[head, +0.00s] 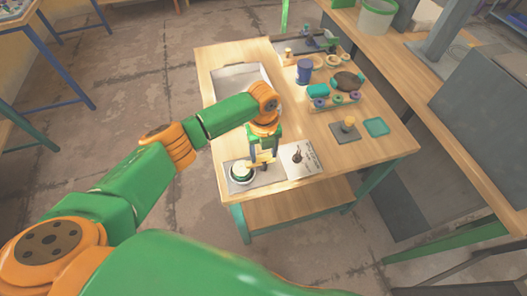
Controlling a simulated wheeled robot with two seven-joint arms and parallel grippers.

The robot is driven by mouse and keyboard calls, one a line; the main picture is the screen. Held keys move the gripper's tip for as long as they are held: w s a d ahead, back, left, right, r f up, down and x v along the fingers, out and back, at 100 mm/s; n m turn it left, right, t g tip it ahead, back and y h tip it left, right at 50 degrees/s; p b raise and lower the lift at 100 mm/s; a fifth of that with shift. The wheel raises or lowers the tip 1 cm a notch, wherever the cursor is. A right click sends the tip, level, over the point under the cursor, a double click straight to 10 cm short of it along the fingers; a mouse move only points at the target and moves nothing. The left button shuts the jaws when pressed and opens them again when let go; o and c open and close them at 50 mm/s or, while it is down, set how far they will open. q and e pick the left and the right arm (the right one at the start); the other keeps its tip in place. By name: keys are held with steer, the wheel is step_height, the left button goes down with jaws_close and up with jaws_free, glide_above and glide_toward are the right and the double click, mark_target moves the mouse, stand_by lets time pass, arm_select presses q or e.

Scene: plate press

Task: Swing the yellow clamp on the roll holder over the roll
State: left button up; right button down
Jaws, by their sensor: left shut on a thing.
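My left gripper (262,160) reaches down over the near end of the wooden table. It is shut on the yellow clamp (265,156), which is small and partly hidden by the gripper. The roll (241,171), round with white and dark green, sits just to the left of the gripper on the roll holder's grey plate (268,178). The clamp appears beside the roll, at its right edge; I cannot tell whether they touch. My right gripper is not in view.
A white sheet with a dark knobbed tool (297,156) lies right of the holder. A grey tray (238,78) is behind the arm. A blue cup (304,71), teal box (317,90), ring rack (335,101) and teal square (376,127) stand farther right. Free tabletop (360,150) lies near the right edge.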

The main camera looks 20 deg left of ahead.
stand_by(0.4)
arm_select(q)
steer(key=o, duration=1.4)
steer(key=shift+r, duration=0.1)
step_height(320, 180, up, 7)
steer(key=shift+r+b, duration=0.1)
steer(key=shift+b, duration=0.4)
